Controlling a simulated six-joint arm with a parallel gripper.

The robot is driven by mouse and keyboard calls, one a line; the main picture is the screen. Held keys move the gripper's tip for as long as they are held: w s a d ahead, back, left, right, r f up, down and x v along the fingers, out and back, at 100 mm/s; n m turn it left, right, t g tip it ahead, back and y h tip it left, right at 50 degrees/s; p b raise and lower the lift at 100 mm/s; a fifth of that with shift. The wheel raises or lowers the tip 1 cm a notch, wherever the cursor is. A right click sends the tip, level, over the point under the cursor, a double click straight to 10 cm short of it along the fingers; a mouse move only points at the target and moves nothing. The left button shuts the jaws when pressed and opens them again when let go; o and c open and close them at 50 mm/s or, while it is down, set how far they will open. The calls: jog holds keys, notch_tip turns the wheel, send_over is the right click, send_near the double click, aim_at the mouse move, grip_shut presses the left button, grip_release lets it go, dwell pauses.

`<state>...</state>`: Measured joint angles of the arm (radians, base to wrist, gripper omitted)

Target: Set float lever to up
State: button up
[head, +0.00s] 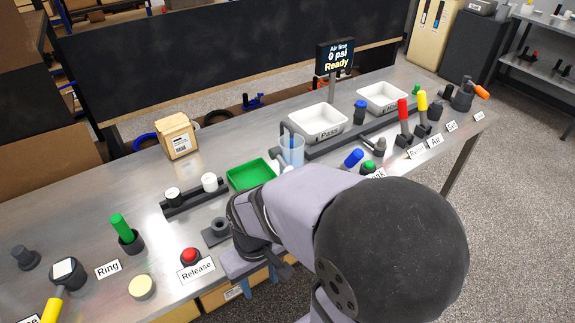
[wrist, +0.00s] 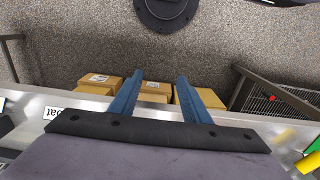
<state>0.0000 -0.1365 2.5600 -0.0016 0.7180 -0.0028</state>
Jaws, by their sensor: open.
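A white label ending in "oat" (wrist: 55,113) shows at the table's edge in the wrist view, partly hidden by my gripper's dark bar. I cannot make out the float lever itself; my arm covers part of the bench in the head view. My gripper (wrist: 160,78) is open and empty, its two blue fingers apart. In the head view my gripper (head: 260,283) hangs at the front edge of the bench, right of the red Release button (head: 189,256).
The metal bench (head: 75,215) carries a green tray (head: 250,174), a clear cup (head: 291,151), white trays, and a red lever (head: 403,114) and yellow lever (head: 422,102) at the right. A sign (head: 336,57) reads "Air line 0 psi Ready". Cardboard boxes (wrist: 154,92) sit below the edge.

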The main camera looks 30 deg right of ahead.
dwell(0.3)
